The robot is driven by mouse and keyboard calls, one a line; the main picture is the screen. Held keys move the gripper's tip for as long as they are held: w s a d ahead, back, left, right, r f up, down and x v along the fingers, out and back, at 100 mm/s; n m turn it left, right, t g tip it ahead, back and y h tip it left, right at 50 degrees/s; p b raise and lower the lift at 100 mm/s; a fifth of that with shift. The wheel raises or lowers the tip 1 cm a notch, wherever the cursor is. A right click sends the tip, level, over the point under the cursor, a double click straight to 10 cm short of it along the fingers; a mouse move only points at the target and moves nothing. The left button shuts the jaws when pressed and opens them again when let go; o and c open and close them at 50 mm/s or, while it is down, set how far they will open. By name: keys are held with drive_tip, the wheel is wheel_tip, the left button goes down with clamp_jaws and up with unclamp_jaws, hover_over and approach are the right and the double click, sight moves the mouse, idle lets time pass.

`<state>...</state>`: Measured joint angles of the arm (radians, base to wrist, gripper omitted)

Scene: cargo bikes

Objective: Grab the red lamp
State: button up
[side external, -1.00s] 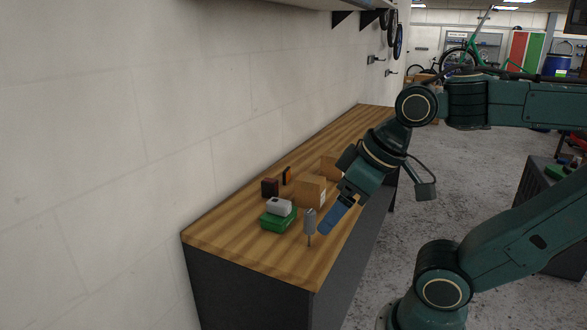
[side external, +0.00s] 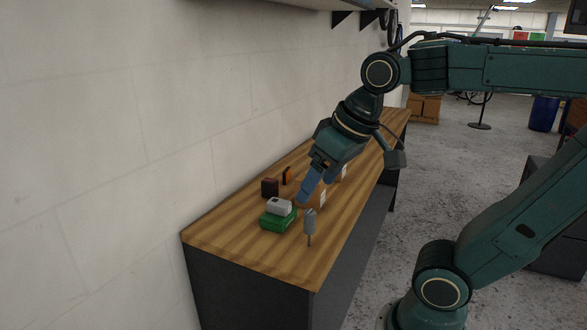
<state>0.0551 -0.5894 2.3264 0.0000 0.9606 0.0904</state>
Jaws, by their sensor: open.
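A small dark red-brown block (side external: 270,188) stands on the wooden bench near the wall; it may be the red lamp, but it is too small to be sure. A thin dark and orange item (side external: 287,176) stands just behind it to the right. My gripper (side external: 304,197), with blue fingers, points down and left over the bench. It is open and apart from the red-brown block, to its right.
A green box (side external: 278,221) with a white box (side external: 279,206) on it stands in front of the red-brown block. A grey tool (side external: 310,223) stands upright at right. The bench front (side external: 270,260) is clear.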

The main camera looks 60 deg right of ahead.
drive_tip(key=w+d+r+m+g, duration=0.1)
drive_tip(key=w+d+r+m, duration=0.15)
drive_tip(key=w, duration=0.35)
drive_tip(key=w+d+r+m, duration=0.2)
drive_tip(key=w+d, duration=0.1)
drive_tip(key=w, duration=0.2)
drive_tip(key=m+g, duration=0.4)
drive_tip(key=m, duration=0.7)
hover_over(269, 180)
wheel_tip(269, 180, down, 15)
drive_tip(key=shift+r, duration=0.1)
drive_tip(key=shift+f, duration=4.3)
drive_tip(key=shift+f, duration=0.1)
